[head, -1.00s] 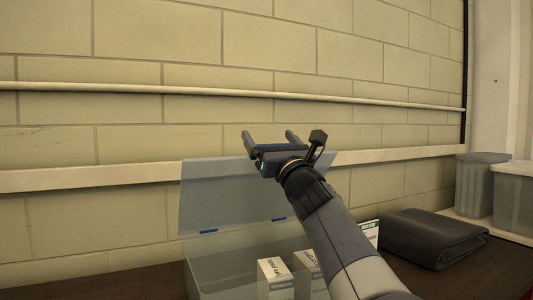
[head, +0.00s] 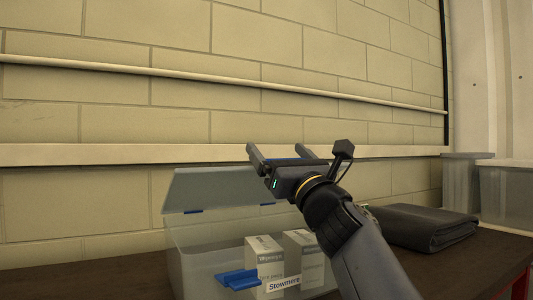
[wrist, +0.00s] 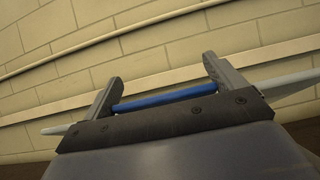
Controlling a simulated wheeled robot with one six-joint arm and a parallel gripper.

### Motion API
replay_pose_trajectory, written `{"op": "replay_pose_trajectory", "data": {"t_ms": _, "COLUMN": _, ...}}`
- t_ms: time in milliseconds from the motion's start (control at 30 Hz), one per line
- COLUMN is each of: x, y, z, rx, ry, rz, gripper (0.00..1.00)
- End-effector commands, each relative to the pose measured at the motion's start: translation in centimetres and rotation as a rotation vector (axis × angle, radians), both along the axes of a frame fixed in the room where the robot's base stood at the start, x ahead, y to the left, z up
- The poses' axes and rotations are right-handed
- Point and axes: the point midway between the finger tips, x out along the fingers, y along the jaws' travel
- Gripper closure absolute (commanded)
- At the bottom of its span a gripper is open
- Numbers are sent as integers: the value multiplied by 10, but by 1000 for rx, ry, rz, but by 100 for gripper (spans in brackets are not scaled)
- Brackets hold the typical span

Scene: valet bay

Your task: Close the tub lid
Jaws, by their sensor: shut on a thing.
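The clear tub (head: 205,262) stands on the dark worktop with its lid (head: 215,188) raised at the back, joined at small blue hinges. My gripper (head: 278,156) is at the lid's top edge, on its right part. In the wrist view, the fingers (wrist: 162,96) stand at the two ends of a blue strip (wrist: 170,97) on the lid's pale edge and hold it between them. The lid's right part is hidden behind my gripper. A blue latch (head: 237,279) shows at the tub's front.
White labelled boxes (head: 264,257) stand in the tub. A folded dark cloth (head: 425,228) lies to the right on the worktop. Grey bins (head: 463,185) stand farther right. A block wall with a pale rail (head: 110,154) rises behind the tub.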

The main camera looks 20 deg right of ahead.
Motion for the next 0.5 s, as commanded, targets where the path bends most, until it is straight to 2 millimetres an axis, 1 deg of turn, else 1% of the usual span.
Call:
{"op": "replay_pose_trajectory", "data": {"t_ms": 33, "x": -6, "y": -2, "z": -20, "rx": -2, "ry": 1, "rz": -3, "gripper": 51}}
{"op": "replay_pose_trajectory", "data": {"t_ms": 100, "x": -12, "y": -3, "z": -33, "rx": -1, "ry": 2, "rz": -4, "gripper": 50}}
{"op": "replay_pose_trajectory", "data": {"t_ms": 300, "x": -25, "y": -5, "z": -64, "rx": -1, "ry": 2, "rz": -3, "gripper": 51}}
{"op": "replay_pose_trajectory", "data": {"t_ms": 467, "x": -31, "y": -7, "z": -82, "rx": -1, "ry": 3, "rz": -4, "gripper": 50}}
{"op": "replay_pose_trajectory", "data": {"t_ms": 500, "x": -32, "y": -7, "z": -85, "rx": -1, "ry": 3, "rz": -3, "gripper": 51}}
